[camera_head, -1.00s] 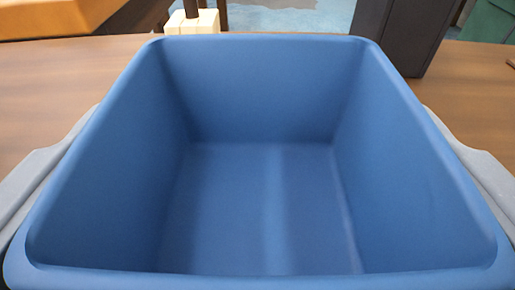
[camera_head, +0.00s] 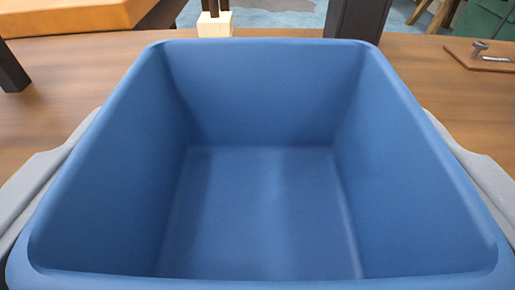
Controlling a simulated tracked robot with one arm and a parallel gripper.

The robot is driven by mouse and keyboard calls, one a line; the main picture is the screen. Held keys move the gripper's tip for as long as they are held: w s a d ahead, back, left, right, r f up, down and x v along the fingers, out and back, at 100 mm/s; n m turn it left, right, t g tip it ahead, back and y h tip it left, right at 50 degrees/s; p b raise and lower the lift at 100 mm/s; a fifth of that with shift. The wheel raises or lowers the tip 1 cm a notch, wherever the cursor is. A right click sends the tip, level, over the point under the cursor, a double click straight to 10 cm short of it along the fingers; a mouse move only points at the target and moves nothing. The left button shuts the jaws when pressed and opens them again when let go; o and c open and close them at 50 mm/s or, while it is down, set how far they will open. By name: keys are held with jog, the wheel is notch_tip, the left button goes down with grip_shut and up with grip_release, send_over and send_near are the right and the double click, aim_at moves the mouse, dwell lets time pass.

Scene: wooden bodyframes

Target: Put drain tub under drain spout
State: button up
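The drain tub (camera_head: 262,120) is a deep blue, open-topped, empty bin that fills most of the camera_head view. My gripper (camera_head: 258,185) has one grey finger along the tub's left side and the other along its right side. It is shut on the tub, which sits level between the fingers. Whether the tub's base touches the wooden surface is hidden. I cannot make out a drain spout in this view.
A brown wooden surface (camera_head: 75,75) surrounds the tub. Behind it stand a dark post (camera_head: 358,18) and a pale wooden block (camera_head: 215,24). Another dark post (camera_head: 10,68) is at left, an orange-brown slab (camera_head: 70,15) at back left. A brown plate (camera_head: 485,58) with a bolt lies at right.

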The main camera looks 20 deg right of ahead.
jog(key=shift+s+a+b, duration=0.25)
jog(key=shift+s+b, duration=0.05)
jog(key=shift+b, duration=0.4)
jog(key=shift+b+v, duration=2.15)
jog(key=shift+b, duration=1.65)
jog(key=w+d+r+p, duration=0.5)
jog(key=r+p, duration=0.4)
jog(key=p, duration=0.5)
jog(key=shift+w+d+r+p, duration=0.2)
jog(key=shift+w+r+p, duration=0.1)
jog(key=shift+w, duration=0.3)
